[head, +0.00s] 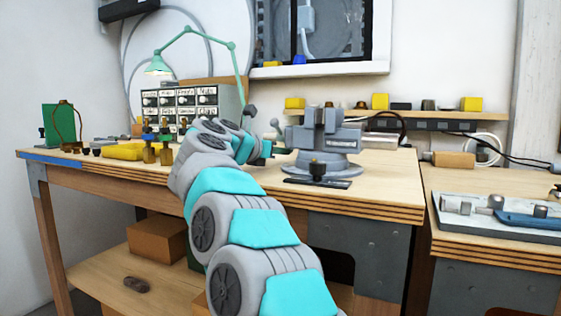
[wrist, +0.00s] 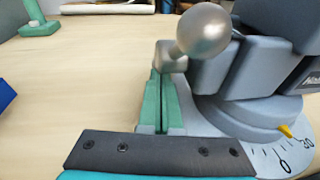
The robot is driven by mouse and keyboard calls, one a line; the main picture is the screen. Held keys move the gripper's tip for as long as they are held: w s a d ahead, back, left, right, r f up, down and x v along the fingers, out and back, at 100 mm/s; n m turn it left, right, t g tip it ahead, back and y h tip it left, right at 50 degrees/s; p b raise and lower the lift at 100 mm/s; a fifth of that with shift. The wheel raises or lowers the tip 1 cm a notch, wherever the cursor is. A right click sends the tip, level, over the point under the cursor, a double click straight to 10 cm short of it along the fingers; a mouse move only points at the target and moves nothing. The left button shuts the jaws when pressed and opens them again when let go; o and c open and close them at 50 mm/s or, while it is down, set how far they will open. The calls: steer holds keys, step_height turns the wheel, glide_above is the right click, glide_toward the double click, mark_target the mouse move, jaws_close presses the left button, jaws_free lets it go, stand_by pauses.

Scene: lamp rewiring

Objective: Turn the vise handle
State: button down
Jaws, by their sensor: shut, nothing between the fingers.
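The grey bench vise (head: 325,140) stands on its round base on the workbench, and its body fills the right of the wrist view (wrist: 265,70). The vise handle's shiny ball end (wrist: 204,30) shows large and close in the wrist view, beside a small grey block. My gripper (wrist: 160,82) has green fingers that are together and empty. Their tips are just below and left of the ball, close to the small block; I cannot tell if they touch. In the head view my gripper (head: 264,150) is at the left side of the vise, partly hidden by my arm.
A dark flat piece (head: 317,182) lies in front of the vise. A green lamp (head: 158,66) and a labelled drawer cabinet (head: 180,98) stand behind. Brass parts (head: 150,150) and a yellow item (head: 122,151) sit left. A tool tray (head: 500,218) is on the right bench.

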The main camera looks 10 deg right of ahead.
mark_target(265, 169)
steer(key=shift+w+d+f+t+h+b, duration=0.1)
steer(key=shift+f+t+h+b, duration=0.15)
steer(key=shift+b, duration=0.4)
steer(key=shift+r, duration=0.15)
steer(key=shift+w+r+b, duration=0.1)
steer(key=shift+r+b, duration=0.05)
steer(key=shift+b, duration=0.3)
steer(key=shift+d, duration=0.1)
steer(key=shift+w+d+r, duration=0.2)
steer(key=shift+w+d, duration=0.05)
steer(key=shift+w, duration=0.05)
steer(key=shift+s+a, duration=0.1)
steer(key=shift+a, duration=0.05)
steer(key=b+v, duration=0.1)
steer(key=v, duration=0.6)
steer(key=shift+s+a+f, duration=0.1)
steer(key=shift+s+a, duration=0.1)
